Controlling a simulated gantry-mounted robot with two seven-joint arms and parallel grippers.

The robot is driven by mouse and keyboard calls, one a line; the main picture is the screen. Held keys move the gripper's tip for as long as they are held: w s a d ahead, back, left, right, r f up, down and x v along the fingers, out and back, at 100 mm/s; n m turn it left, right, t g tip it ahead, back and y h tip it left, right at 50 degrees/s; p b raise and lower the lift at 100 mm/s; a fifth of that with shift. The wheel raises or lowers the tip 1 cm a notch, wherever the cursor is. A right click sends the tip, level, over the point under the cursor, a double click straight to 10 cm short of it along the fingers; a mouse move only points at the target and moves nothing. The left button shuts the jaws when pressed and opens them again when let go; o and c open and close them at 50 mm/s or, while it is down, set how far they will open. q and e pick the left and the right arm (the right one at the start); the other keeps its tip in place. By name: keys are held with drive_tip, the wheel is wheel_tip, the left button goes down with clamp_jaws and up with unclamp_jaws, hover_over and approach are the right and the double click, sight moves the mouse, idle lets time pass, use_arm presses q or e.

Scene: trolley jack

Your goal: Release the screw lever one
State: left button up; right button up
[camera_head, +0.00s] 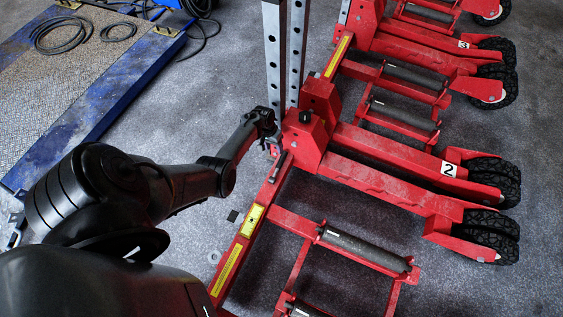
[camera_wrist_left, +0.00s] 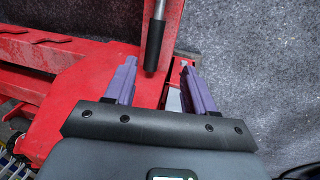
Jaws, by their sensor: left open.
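A screw lever with a dark grip and a thin metal rod hangs down in the left wrist view (camera_wrist_left: 154,45). In the head view a dark-gripped lever (camera_head: 278,167) lies beside the red upright block (camera_head: 305,140) of the trolley jack marked 2. My left gripper (camera_head: 273,146) is close to this block. In the wrist view its purple fingers (camera_wrist_left: 158,63) are open and spread, one on each side of the lever's lower end in the picture. I cannot tell whether either finger touches it. My right gripper is not in view.
Red jack arms with black wheels (camera_head: 488,235) and dark rollers (camera_head: 365,248) extend right. A jack marked 3 (camera_head: 463,44) stands behind. A metal post (camera_head: 285,55) rises beside the gripper. A blue-edged platform (camera_head: 95,115) with cables lies left; grey floor between is clear.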

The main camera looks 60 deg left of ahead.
sight(282, 157)
use_arm(q)
drive_tip(key=w+f+b, duration=0.1)
drive_tip(key=f+b, duration=0.1)
drive_tip(key=f, duration=0.1)
drive_tip(key=w+d+f+b, duration=0.1)
drive_tip(key=f+b, duration=0.2)
drive_tip(key=w+f+b, duration=0.1)
drive_tip(key=f+b, duration=0.2)
drive_tip(key=shift+d+f, duration=0.15)
drive_tip(key=shift+f, duration=0.1)
drive_tip(key=shift+s+d+f, duration=0.1)
drive_tip(key=shift+f, duration=0.35)
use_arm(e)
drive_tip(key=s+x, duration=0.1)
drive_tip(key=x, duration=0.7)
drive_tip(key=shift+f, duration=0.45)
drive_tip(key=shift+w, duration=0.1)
use_arm(q)
drive_tip(key=shift+c, duration=0.8)
clamp_jaws()
